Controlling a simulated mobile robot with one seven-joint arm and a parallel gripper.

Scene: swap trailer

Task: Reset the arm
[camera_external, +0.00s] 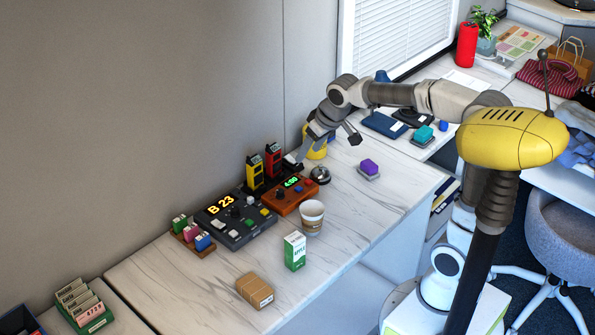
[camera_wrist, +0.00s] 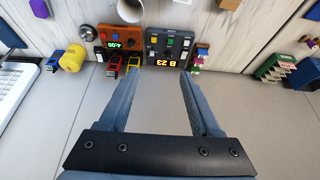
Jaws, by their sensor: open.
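My arm reaches out from the right in the external view, bent down at the elbow. My gripper (camera_external: 297,157) hangs near the back wall, above the right side of the red and yellow handheld devices. In the wrist view my gripper (camera_wrist: 160,76) is open, with its two fingers wide apart and nothing between them. Beyond the fingertips are the dark panel reading "B 23" (camera_wrist: 170,45) and the orange timer box (camera_wrist: 121,38). The fingers are partly hidden in the external view.
On the marble counter (camera_external: 180,285) stand a striped cup (camera_external: 312,216), a green-and-white carton (camera_external: 294,251), a brown box (camera_external: 254,290) and a purple-topped block (camera_external: 369,169). A yellow container (camera_external: 315,149) stands by the gripper. The counter's front strip is mostly clear.

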